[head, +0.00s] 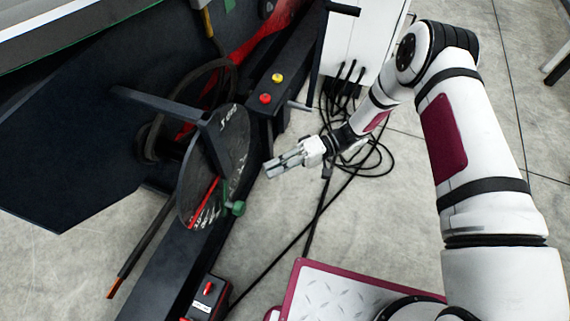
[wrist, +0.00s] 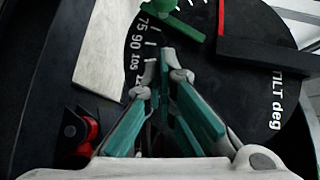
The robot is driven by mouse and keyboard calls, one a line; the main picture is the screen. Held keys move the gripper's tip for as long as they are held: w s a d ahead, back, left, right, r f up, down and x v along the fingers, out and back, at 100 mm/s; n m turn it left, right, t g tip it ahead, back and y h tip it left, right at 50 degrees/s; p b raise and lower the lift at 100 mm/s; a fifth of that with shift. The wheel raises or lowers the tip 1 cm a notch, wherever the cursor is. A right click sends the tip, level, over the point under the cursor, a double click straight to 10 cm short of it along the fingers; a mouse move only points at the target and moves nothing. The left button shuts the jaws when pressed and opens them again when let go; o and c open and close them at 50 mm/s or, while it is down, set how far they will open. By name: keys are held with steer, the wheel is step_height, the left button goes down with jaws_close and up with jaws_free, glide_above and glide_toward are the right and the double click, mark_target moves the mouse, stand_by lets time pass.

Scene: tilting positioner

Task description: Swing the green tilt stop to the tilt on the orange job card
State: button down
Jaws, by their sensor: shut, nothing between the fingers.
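The green tilt stop (head: 236,208) sits at the lower rim of a dark round dial (head: 222,165) lettered "TILT deg". In the wrist view, its round green knob (wrist: 178,74) and green bar (wrist: 185,24) lie near the 75 mark; the exact reading is unclear. Printed 75, 90 and 105 show on the dial (wrist: 250,85). My gripper (head: 268,170) is shut and empty, right of the dial in the head view. In the wrist view, my gripper's fingertips (wrist: 160,72) appear just below the knob; contact cannot be told. I cannot make out the orange job card.
A red pointer line (head: 203,203) marks the dial, and a dark bar (head: 212,140) crosses it. A box with red and yellow buttons (head: 271,90) stands behind. Black cables (head: 350,160) lie on the floor. A red-switch box (head: 206,297) sits in front.

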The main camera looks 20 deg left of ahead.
steer(key=s+a+f+b, duration=0.1)
steer(key=s+a+b, duration=0.1)
steer(key=s, duration=0.5)
steer(key=shift+a, duration=0.9)
steer(key=shift+s+a+f+m+g, duration=0.1)
steer(key=shift+s+m+g, duration=0.2)
steer(key=shift+s, duration=0.5)
steer(key=w+a+f+v, duration=0.1)
steer(key=w+v, duration=0.1)
steer(key=v, duration=1.1)
steer(key=shift+a+r+p, duration=0.15)
steer(key=shift+a+p, duration=0.15)
steer(key=shift+a, duration=0.1)
